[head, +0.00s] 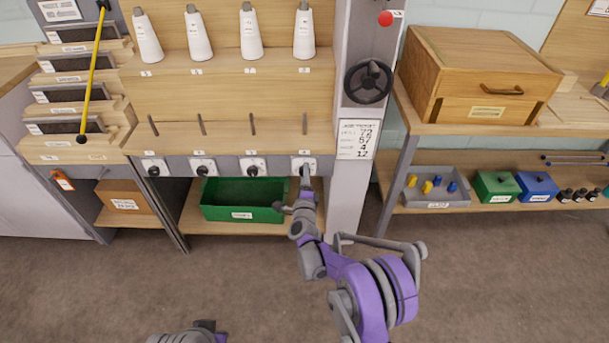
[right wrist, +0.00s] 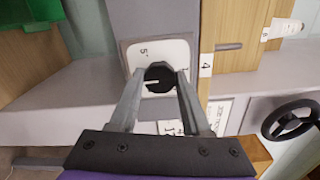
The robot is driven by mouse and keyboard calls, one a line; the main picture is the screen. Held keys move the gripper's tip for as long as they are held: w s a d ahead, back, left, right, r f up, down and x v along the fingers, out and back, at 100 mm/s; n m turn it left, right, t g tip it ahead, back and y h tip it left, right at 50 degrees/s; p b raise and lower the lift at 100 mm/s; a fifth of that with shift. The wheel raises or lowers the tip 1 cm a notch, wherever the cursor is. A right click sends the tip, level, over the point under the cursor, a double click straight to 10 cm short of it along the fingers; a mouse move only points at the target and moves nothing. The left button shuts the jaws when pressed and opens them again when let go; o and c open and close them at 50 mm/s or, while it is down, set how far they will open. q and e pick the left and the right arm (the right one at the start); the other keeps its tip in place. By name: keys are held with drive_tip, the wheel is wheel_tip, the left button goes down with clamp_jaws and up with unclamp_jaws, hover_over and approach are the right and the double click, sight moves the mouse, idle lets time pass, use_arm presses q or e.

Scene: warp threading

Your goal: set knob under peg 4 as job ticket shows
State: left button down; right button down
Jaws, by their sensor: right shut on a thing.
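Knob 4 is a black knob (right wrist: 158,79) with a white pointer line, on a white dial plate (right wrist: 174,49) under the shelf edge. A "5" is readable on the plate; other dial marks are hidden or too small. The pointer line lies roughly leftward in the right wrist view. My right gripper (right wrist: 160,76) is shut on this knob, one finger on each side. In the head view my right gripper (head: 306,171) covers most of it. Peg 4 (head: 305,124) stands above it. The job ticket (head: 356,139) shows 72, 57, 4 and 12; its small row labels are unclear.
Several other knobs, such as one (head: 203,167), line the same edge to the left. A green bin (head: 242,214) sits below. A black handwheel (head: 368,82) and red button (head: 385,18) are on the post at right. The floor in front is clear.

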drive_tip(key=shift+c, duration=1.8)
unclamp_jaws()
drive_tip(key=s+p, duration=0.1)
drive_tip(key=s, duration=1)
